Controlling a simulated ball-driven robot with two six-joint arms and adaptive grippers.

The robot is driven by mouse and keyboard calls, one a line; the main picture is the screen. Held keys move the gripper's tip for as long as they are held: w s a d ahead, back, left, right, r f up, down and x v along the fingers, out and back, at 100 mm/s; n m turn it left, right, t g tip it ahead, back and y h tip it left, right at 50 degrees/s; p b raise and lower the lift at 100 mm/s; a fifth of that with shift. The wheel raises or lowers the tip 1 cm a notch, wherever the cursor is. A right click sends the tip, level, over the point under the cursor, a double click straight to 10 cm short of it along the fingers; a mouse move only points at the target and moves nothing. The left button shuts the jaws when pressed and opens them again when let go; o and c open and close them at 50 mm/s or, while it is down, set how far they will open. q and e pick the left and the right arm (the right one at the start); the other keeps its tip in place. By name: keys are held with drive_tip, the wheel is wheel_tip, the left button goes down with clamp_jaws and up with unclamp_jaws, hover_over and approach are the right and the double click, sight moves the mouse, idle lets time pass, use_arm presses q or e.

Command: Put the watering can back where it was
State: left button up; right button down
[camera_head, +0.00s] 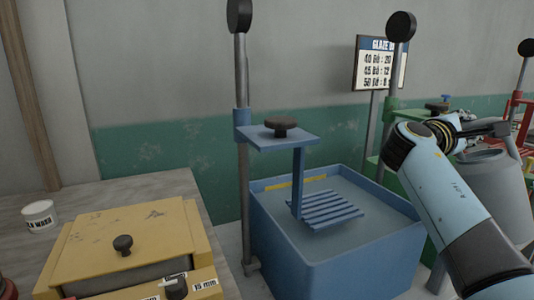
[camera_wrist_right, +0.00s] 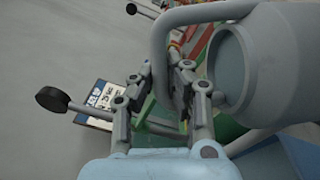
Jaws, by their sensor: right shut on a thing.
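The grey watering can (camera_head: 497,185) is at the right of the head view, partly behind my right arm. My right gripper (camera_head: 488,129) is at its top. In the right wrist view, the can's body (camera_wrist_right: 275,60) fills the upper right and its curved handle (camera_wrist_right: 160,35) passes between the fingers. The right gripper (camera_wrist_right: 165,85) is shut on this handle there. The can's underside and what is beneath it are hidden in the head view. My left gripper is in neither view.
A blue tank (camera_head: 330,273) with a slatted rack (camera_head: 325,208) stands in the middle. A green stand (camera_head: 395,117) and a red frame (camera_head: 515,112) are at the right. A yellow box (camera_head: 125,225) and a white jar (camera_head: 39,215) sit on the left table. A sign (camera_head: 381,65) stands behind.

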drive_tip(key=shift+w+f, duration=0.1)
drive_tip(key=shift+f, duration=0.05)
drive_tip(key=w+a+r+n+p, duration=0.2)
drive_tip(key=w+a+r+n, duration=0.1)
drive_tip(key=w+r+n, duration=0.1)
drive_tip(key=shift+a+t+h, duration=0.2)
drive_tip(key=shift+t+h, duration=0.1)
drive_tip(key=shift+s+f, duration=0.1)
idle(0.3)
